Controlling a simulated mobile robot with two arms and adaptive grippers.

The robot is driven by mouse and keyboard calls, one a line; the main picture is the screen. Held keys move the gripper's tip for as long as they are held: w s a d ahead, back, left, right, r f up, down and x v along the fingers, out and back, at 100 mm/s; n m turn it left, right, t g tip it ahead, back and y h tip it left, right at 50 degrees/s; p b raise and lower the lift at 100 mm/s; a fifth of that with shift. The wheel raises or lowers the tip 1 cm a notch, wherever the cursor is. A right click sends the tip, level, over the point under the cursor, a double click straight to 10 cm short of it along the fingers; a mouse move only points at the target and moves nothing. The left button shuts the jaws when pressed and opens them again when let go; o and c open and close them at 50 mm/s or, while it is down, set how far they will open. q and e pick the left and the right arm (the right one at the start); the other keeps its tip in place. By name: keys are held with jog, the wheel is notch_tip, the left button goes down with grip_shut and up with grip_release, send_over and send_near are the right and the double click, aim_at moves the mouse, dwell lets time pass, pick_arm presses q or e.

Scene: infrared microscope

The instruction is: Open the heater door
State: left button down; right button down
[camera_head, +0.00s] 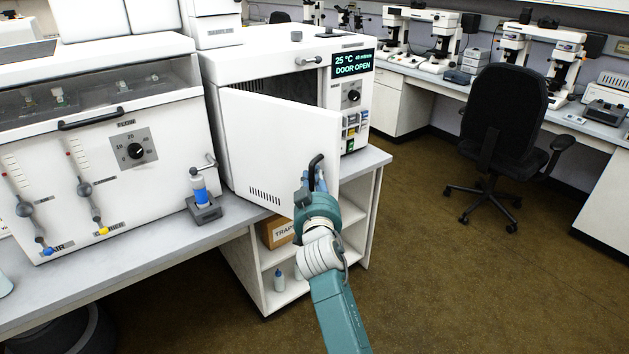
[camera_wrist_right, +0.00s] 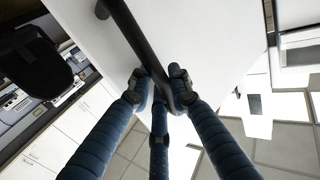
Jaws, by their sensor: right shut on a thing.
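The white heater (camera_head: 262,65) stands on the bench, and its display (camera_head: 353,64) reads "25 °C" and "DOOR OPEN". Its white door (camera_head: 268,140) is swung partly out, and part of the dark inside shows above the door's top edge. The door's black handle (camera_head: 316,165) is near its free edge. My right gripper (camera_head: 312,185) is at this handle. In the right wrist view, the blue fingers of the gripper (camera_wrist_right: 163,95) are shut around the black handle bar (camera_wrist_right: 128,30). My left gripper is in neither view.
A white cabinet with a dial and flow tubes (camera_head: 130,140) stands left of the heater. Shelves (camera_head: 345,240) are below. A black office chair (camera_head: 507,120) is at right, with free brown floor before it.

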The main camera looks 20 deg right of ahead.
jog(key=shift+s+d+f, duration=0.1)
jog(key=shift+d+f, duration=0.15)
jog(key=shift+d, duration=0.05)
